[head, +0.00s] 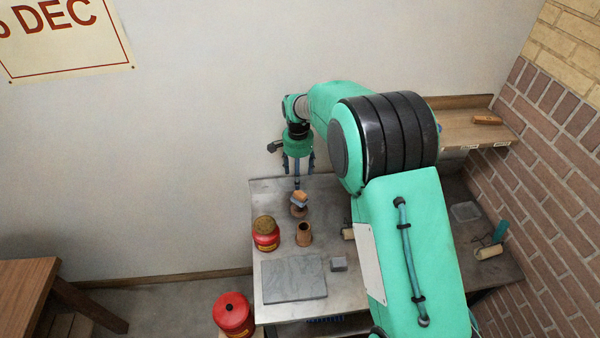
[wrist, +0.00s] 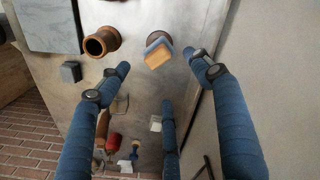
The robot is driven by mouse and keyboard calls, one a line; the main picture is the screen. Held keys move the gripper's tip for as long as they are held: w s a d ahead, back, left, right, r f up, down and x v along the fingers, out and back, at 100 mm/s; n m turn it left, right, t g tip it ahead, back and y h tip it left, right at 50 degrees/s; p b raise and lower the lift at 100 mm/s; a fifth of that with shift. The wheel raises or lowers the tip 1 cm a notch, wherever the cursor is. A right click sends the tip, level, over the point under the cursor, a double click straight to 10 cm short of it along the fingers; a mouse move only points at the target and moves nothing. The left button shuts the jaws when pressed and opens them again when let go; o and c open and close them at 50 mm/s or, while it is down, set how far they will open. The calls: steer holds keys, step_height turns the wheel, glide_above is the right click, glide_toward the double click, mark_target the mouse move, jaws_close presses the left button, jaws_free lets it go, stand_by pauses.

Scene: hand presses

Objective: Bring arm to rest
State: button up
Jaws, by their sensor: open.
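My green arm (head: 410,240) reaches out over the metal workbench (head: 262,200), bent, with its forearm folded toward the wall. My gripper (head: 298,177) hangs pointing down above the back left part of the bench. It is open and its blue fingers (wrist: 160,75) are spread with nothing between them. Below it a small wood-and-grey block (head: 300,199) sits tilted on a round brown piece. The same block (wrist: 159,52) shows beyond the fingertips in the wrist view, apart from them.
A brown cup (head: 304,235), red can (head: 266,235), grey slab (head: 294,280) and small grey block (head: 339,264) stand on the bench's left. A roller (head: 488,252) lies right. A wall shelf (head: 465,128) and brick wall (head: 560,170) bound the right. Another red can (head: 233,314) stands low at front.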

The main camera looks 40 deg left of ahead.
steer(key=shift+r, duration=0.1)
